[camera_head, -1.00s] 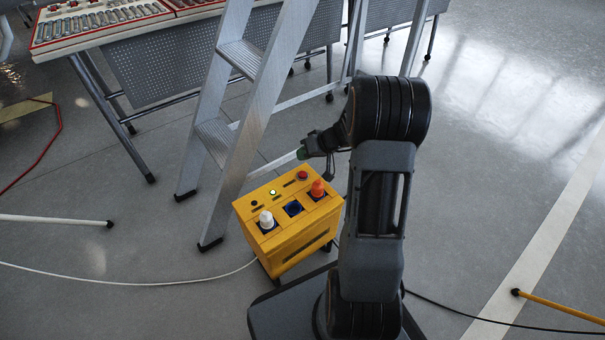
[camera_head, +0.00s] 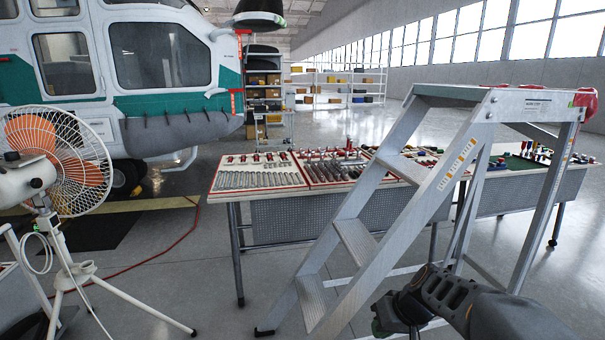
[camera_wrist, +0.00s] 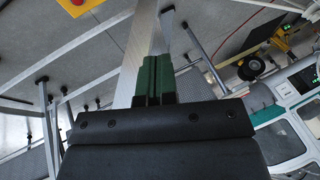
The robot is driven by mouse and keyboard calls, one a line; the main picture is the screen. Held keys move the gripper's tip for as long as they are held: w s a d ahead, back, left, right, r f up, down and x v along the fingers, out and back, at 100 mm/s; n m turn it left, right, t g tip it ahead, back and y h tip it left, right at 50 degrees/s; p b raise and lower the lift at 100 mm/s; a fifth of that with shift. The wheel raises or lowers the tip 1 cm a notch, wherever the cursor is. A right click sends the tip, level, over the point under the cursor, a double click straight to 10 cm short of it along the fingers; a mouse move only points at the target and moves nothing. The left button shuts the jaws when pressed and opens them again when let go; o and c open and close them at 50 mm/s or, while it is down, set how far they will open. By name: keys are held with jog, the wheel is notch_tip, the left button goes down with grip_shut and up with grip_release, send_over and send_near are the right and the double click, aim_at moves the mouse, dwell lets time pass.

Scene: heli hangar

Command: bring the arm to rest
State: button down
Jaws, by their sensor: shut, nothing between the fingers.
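My gripper (camera_wrist: 153,80) shows in the wrist view with its green fingers together and nothing between them. In the head view my arm is folded low at the bottom right, in front of the stepladder, and the gripper end (camera_head: 388,318) is small and partly cut off by the lower edge. The aluminium stepladder (camera_head: 415,215) stands upright just beyond the arm. It also shows close behind the fingers in the wrist view (camera_wrist: 140,50); whether anything touches it I cannot tell.
A long table (camera_head: 345,209) with tool trays stands behind the ladder. A white-and-orange fan (camera_head: 60,165) on a tripod is at left, before a green-and-white helicopter (camera_head: 170,75). In the wrist view part of a yellow box (camera_wrist: 78,4) shows at the top. Floor between fan and ladder is fairly clear.

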jog(key=s+r+h+p, duration=0.1)
jog(key=s+r+p, duration=0.2)
jog(key=r+p, duration=0.2)
jog(key=s+a+r+h+p, duration=0.1)
jog(key=s+r+p, duration=0.3)
jog(key=r, duration=0.6)
jog(key=s+r+m+h+p, duration=0.1)
jog(key=s+r+h+p, duration=0.1)
jog(key=r+p, duration=0.4)
jog(key=shift+s+a+r+t+h, duration=0.15)
jog(key=shift+s+r+t+h, duration=0.15)
jog(key=shift+s+r, duration=0.5)
jog(key=shift+f, duration=0.1)
